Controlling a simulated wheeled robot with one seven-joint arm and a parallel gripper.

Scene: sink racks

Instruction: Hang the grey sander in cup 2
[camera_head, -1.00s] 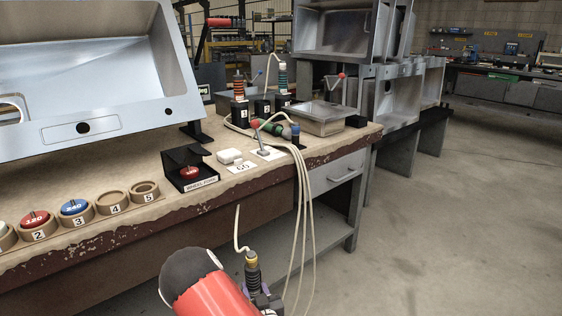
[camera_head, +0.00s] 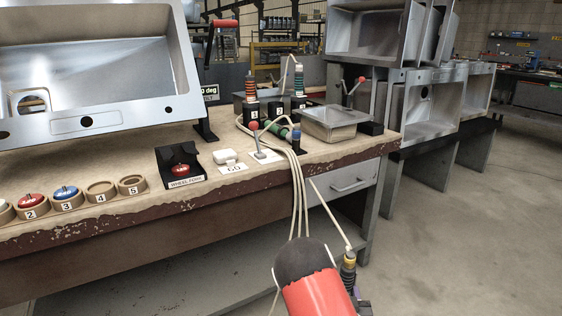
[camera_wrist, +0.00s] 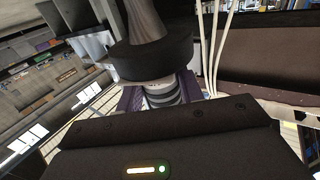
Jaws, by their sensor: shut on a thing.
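The grey sander (camera_head: 349,267) is in my gripper (camera_head: 356,294), low in front of the bench at the right of the head view. It has a yellow band and a pale hose at its top. In the wrist view my gripper's purple fingers (camera_wrist: 161,95) are shut around its grey ringed body (camera_wrist: 162,91), beneath a wide dark part. Cup 2 (camera_head: 275,108) is a black block at the back of the bench, with no tool visible in it. It stands between cup 1 (camera_head: 254,112), holding an orange-banded tool, and cup 3 (camera_head: 299,103), holding a teal-banded tool.
A green and blue tool (camera_head: 283,133) and pale hoses (camera_head: 297,185) lie in front of the cups, the hoses hanging over the edge. A metal tray (camera_head: 334,123) stands right of them. A large sink (camera_head: 100,65) is at left. A black wheel-park box (camera_head: 180,168) sits nearer.

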